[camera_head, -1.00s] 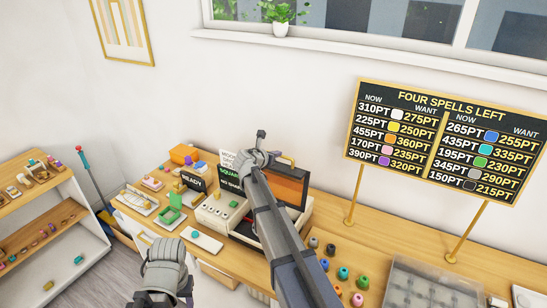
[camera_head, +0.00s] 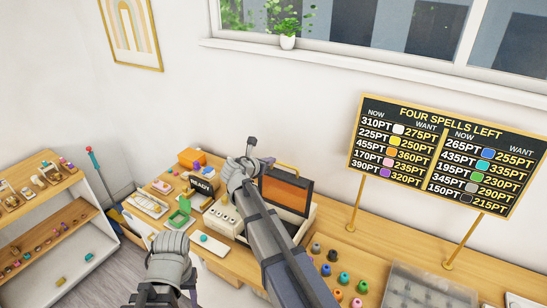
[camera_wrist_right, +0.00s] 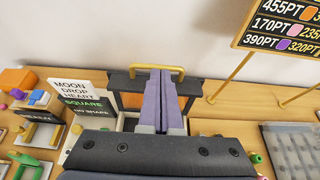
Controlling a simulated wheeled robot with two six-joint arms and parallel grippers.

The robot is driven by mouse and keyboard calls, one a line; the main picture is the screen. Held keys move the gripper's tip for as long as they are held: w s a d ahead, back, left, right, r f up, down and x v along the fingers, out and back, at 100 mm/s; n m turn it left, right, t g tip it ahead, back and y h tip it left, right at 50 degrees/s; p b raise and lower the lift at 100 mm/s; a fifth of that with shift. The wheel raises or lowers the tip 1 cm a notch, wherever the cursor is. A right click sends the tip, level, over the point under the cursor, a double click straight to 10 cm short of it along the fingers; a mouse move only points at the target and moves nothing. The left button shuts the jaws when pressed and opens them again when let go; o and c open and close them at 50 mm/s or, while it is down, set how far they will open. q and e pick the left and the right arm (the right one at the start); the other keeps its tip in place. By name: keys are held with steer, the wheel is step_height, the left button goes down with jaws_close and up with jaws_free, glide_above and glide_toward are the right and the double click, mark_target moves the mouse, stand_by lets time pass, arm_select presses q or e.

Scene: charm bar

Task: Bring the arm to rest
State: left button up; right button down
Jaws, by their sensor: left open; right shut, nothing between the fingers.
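My right arm reaches up over the counter in the head view, and its gripper (camera_head: 249,146) is above the white machine. In the right wrist view the two purple fingers (camera_wrist_right: 165,98) are shut together with nothing between them. They point toward the dark-framed orange panel (camera_wrist_right: 132,101) with a yellow handle (camera_wrist_right: 157,69). My left gripper (camera_head: 165,290) is low in the head view, in front of the counter, open and empty. Its fingertips are partly hidden by its wrist.
The counter holds a white machine (camera_head: 228,217), a green stand (camera_head: 180,215), an orange box (camera_head: 191,157) and several coloured pegs (camera_head: 344,278). A grey compartment tray (camera_head: 408,289) and a price board (camera_head: 440,155) are at right. A shelf unit (camera_head: 85,265) stands at left.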

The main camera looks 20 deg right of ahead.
steer(key=shift+s+a+r+p, duration=0.3)
steer(key=shift+a+r, duration=0.1)
steer(key=shift+r, duration=0.2)
steer(key=s+a+f+m+g+y+b, duration=0.2)
steer(key=s+a+f+m+y+b, duration=0.1)
steer(key=s+a+f+m+b, duration=0.4)
steer(key=s+a+f+m+g+y+b, duration=0.3)
steer(key=s+a+f+m+b, duration=0.4)
steer(key=s+f, duration=0.7)
steer(key=s+a+f+m+g+y+b, duration=0.3)
steer(key=s+a+f+m+b, duration=0.4)
steer(key=f, duration=0.7)
steer(key=s+a+b, duration=0.2)
steer(key=s+a, duration=0.1)
steer(key=shift+s+f+m, duration=0.2)
steer(key=shift+f+m, duration=0.15)
steer(key=shift+m, duration=0.05)
